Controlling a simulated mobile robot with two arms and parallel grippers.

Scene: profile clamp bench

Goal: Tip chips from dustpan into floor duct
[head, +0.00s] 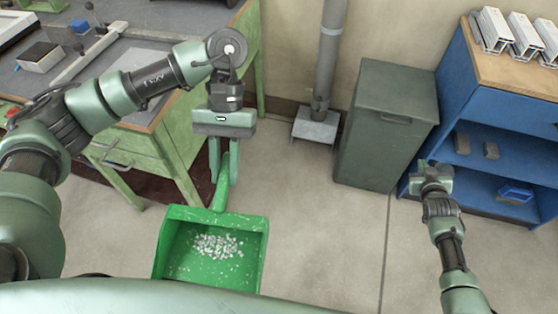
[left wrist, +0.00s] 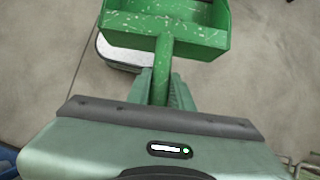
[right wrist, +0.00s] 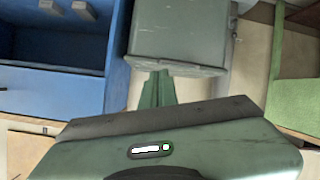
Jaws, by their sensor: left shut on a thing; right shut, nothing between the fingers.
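The green dustpan (head: 258,245) hangs above the floor in the head view, its open pan towards me. A pile of pale chips (head: 217,246) lies in it, with specks scattered around. My left gripper (head: 223,178) is shut on the dustpan's handle (head: 222,190). In the left wrist view the handle (left wrist: 162,68) runs between the fingers to the pan (left wrist: 165,30). The floor duct (head: 316,127), a grey metal box at the foot of a vertical pipe (head: 329,50), stands by the wall, apart from the dustpan. My right gripper (head: 430,168) is shut and empty.
A grey-green bin (head: 385,135) stands right of the duct and shows in the right wrist view (right wrist: 178,40). A blue shelf unit (head: 480,110) with metal profiles on top is at the right. A green workbench (head: 150,155) is at the left. The middle floor is clear.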

